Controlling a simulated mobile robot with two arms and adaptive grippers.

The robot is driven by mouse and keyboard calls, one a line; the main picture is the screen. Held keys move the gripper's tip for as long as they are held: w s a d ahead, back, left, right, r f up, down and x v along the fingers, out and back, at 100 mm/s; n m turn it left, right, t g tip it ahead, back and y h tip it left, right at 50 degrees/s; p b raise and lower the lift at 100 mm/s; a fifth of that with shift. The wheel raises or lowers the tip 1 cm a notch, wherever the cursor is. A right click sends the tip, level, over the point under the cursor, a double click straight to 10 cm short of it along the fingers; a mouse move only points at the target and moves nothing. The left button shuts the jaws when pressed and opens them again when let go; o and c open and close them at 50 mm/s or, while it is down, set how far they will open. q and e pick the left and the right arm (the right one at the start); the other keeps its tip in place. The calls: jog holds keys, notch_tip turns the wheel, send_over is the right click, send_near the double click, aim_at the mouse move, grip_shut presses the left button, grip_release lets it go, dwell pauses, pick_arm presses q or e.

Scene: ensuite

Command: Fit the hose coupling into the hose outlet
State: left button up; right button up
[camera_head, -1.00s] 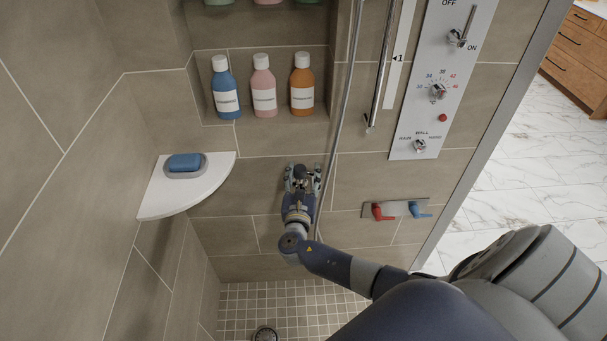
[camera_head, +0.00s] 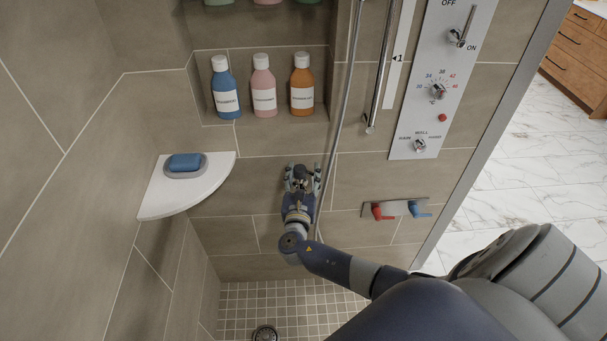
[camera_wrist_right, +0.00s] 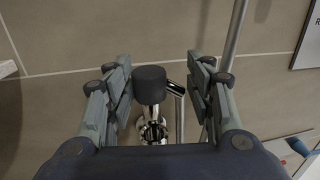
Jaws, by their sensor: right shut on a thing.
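My right gripper (camera_head: 302,178) is low at the tiled back wall, below the bottle niche. In the right wrist view its fingers (camera_wrist_right: 162,92) stand on both sides of the hose coupling (camera_wrist_right: 150,84), a dark grey cylinder with a short chrome elbow on its right. The gripper is shut on the coupling. Below the cylinder shows a chrome round part (camera_wrist_right: 153,131), seemingly the hose outlet at the wall. I cannot tell whether the coupling touches or enters it. The grey hose (camera_head: 343,105) hangs down just right of the gripper. My left gripper is not in view.
A white corner shelf (camera_head: 157,202) with a blue soap in a dish (camera_head: 185,174) is to the left. Several bottles (camera_head: 264,90) stand in the niche above. Red and blue levers (camera_head: 397,209) and a control panel (camera_head: 425,120) are to the right.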

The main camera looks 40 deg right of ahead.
jog(key=shift+f+b, duration=2.55)
jog(key=shift+f, duration=0.4)
dwell(0.5)
jog(key=o, duration=1.2)
jog(key=v, duration=1.2)
jog(key=s+f+m+g+y, duration=0.25)
jog(key=s+f, duration=0.25)
jog(key=f, duration=0.5)
jog(key=s+f+m+g+y, duration=0.25)
jog(key=s+f, duration=0.25)
jog(key=f, duration=0.5)
jog(key=s+f+m+g+y, duration=0.1)
jog(key=s+f+m+g, duration=0.3)
jog(key=f, duration=0.7)
jog(key=s+a+f+m+g+y, duration=0.1)
jog(key=s+f+m, duration=0.3)
jog(key=s, duration=0.5)
jog(key=s+a+f+m+g+y, duration=0.1)
jog(key=s+a+f+m+y, duration=0.2)
jog(key=s+m, duration=0.4)
jog(key=s+a+f+m+g+y, duration=0.1)
jog(key=s+f+m, duration=0.4)
jog(key=s, duration=0.6)
jog(key=shift+s+a+f+m+g+y, duration=0.1)
jog(key=shift+a+f+m+g+y, duration=0.15)
jog(key=shift+a, duration=0.25)
jog(key=shift+s+a+f+m+g+y, duration=0.15)
jog(key=shift+a+f+y, duration=0.1)
jog(key=shift+a, duration=0.25)
